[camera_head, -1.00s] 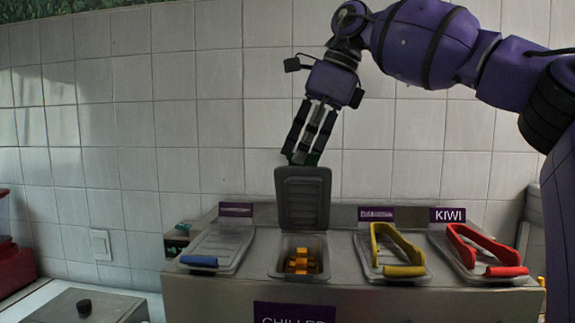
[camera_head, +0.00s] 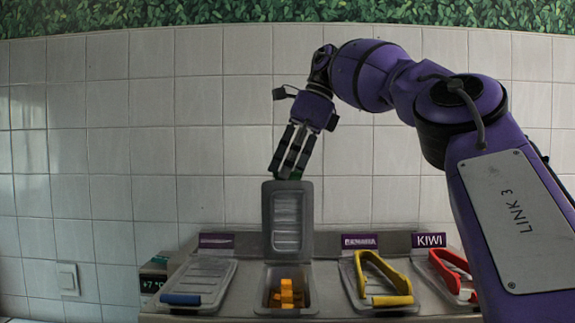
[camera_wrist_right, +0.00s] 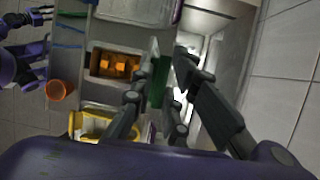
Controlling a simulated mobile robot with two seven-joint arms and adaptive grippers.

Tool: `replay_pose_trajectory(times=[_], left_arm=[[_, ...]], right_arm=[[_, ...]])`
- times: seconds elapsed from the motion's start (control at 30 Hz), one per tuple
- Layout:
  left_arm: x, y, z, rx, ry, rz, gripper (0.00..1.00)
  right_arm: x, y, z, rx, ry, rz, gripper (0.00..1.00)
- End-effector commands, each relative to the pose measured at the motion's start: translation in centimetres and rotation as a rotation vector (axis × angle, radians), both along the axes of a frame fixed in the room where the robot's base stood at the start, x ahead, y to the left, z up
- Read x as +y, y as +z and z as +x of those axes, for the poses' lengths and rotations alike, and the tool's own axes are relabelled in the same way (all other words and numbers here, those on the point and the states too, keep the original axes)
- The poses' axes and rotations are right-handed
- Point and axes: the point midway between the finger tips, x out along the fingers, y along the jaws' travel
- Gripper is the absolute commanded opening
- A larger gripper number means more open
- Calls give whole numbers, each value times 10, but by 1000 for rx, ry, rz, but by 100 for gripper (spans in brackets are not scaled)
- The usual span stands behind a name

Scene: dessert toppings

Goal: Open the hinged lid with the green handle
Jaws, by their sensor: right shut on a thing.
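The hinged lid (camera_head: 287,222) stands upright behind its open bin (camera_head: 268,292) in the head view, its inner face towards me. Orange cubes (camera_head: 287,294) lie in that bin. My right gripper (camera_head: 287,177) is at the lid's top edge, with only a speck of green showing between its fingertips. In the right wrist view the green handle (camera_wrist_right: 159,82) sits between the fingers of my right gripper (camera_wrist_right: 160,72), which is shut on it. The lid is seen nearly edge-on there. Dark fingers of my left gripper (camera_wrist_right: 38,16) show at the far left; their opening is unclear.
A blue-handled lid (camera_head: 207,280) lies closed on the left. The yellow-handled lid (camera_head: 382,280) and the red-handled lid (camera_head: 452,272) lie closed on the right. A tiled wall (camera_head: 120,150) rises behind. An orange cup (camera_wrist_right: 60,90) shows in the wrist view.

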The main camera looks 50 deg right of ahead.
Motion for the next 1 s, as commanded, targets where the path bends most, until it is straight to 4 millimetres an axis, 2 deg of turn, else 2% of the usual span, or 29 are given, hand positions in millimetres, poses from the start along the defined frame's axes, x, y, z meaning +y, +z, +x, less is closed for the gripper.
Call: replay_pose_trajectory(times=[0.03, 0.8, 0.83, 0.93, 1.0], left_arm=[[0, -3, -2, 6, -1, -1, 40], [-2, -4, -4, 10, -1, -3, 40], [-2, -4, -4, 10, -1, -3, 40], [-2, -4, -4, 10, -1, -3, 40], [-2, -4, -4, 10, -1, -3, 40]], right_arm=[[-7, -16, 1, 37, -9, 0, 0], [-11, -19, 4, 63, -5, 27, 0], [-11, -19, 4, 63, -5, 27, 17], [-11, -19, 4, 63, -5, 27, 29], [-11, -19, 4, 63, -6, 26, 29]])
